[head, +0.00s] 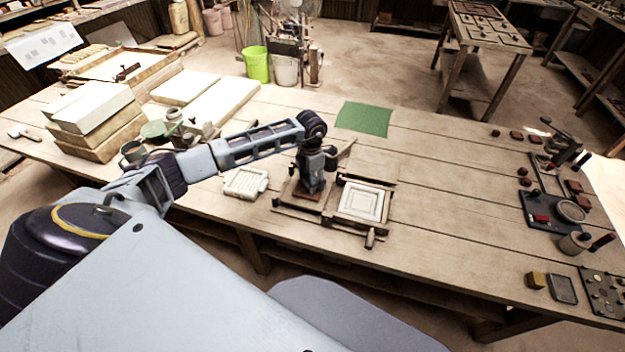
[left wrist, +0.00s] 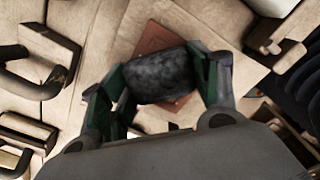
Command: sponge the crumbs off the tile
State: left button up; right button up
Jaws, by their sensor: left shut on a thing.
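My left gripper (head: 312,182) is shut on a dark grey, mottled, rounded block, which looks like the sponge (left wrist: 160,76). The block lies across between the two fingers in the left wrist view. Under it is a flat reddish-brown tile (left wrist: 157,38), partly covered by the block and fingers. In the head view the tile (head: 299,194) shows at the gripper's foot, left of the white panel in the press. I cannot tell whether block and tile touch. No crumbs can be made out. My right gripper is not in view.
A wooden press frame with a white panel (head: 363,203) stands just right of the tile. A white ribbed tray (head: 245,183) lies to the left. A green mat (head: 363,118) lies behind.

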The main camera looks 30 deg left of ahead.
aim_at(304, 189)
pick_arm(q)
jog(key=shift+s+a, duration=0.15)
jog(key=shift+a, duration=0.2)
jog(key=shift+f, duration=0.1)
jog(key=shift+a, duration=0.1)
jog(key=shift+s+a, duration=0.2)
jog(key=shift+a, duration=0.3)
jog(key=shift+s, duration=0.15)
dwell(0.4)
jog(key=shift+s+d, duration=0.25)
jog(key=shift+s, duration=0.15)
jog(key=shift+s, duration=0.1)
jog(key=shift+s+d+p, duration=0.1)
jog(key=shift+s+p, duration=0.4)
